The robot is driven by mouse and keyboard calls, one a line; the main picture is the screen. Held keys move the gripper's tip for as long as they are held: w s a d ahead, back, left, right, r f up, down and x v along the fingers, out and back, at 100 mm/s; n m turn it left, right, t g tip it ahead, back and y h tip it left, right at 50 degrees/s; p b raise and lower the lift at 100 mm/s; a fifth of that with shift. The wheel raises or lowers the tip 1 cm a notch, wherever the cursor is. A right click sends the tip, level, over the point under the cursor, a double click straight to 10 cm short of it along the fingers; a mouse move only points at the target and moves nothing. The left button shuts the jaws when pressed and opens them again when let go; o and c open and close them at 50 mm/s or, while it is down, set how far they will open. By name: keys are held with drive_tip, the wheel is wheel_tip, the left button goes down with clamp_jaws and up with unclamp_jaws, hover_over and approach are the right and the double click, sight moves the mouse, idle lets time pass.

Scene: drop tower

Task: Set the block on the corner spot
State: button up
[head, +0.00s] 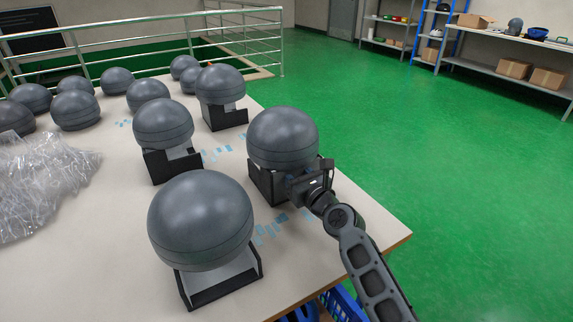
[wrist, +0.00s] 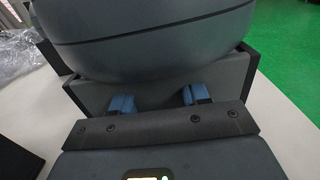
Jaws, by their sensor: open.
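Dark grey domes sit on black-edged stands on a pale table (head: 80,290). My gripper (head: 302,187) is at the front right stand (head: 265,182), under its dome (head: 283,138). In the wrist view my gripper's two blue fingertips (wrist: 158,100) are apart, in front of the stand's grey face (wrist: 150,85), with nothing clearly between them. Whether they touch that face I cannot tell. The dome (wrist: 150,35) rises above them. No separate loose block can be made out. Pale blue marks (head: 268,233) lie on the table near this stand; which is the corner spot I cannot tell.
A second large dome (head: 202,220) stands close on the left, with several more behind. Clear crumpled plastic (head: 40,185) lies at the left. The table's right corner (head: 395,238) is bare. Blue crates (head: 340,303) show below the front edge. Green floor is open to the right.

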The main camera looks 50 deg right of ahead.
drive_tip(key=v, duration=0.8)
drive_tip(key=shift+s+a, duration=0.1)
drive_tip(key=shift+s, duration=0.3)
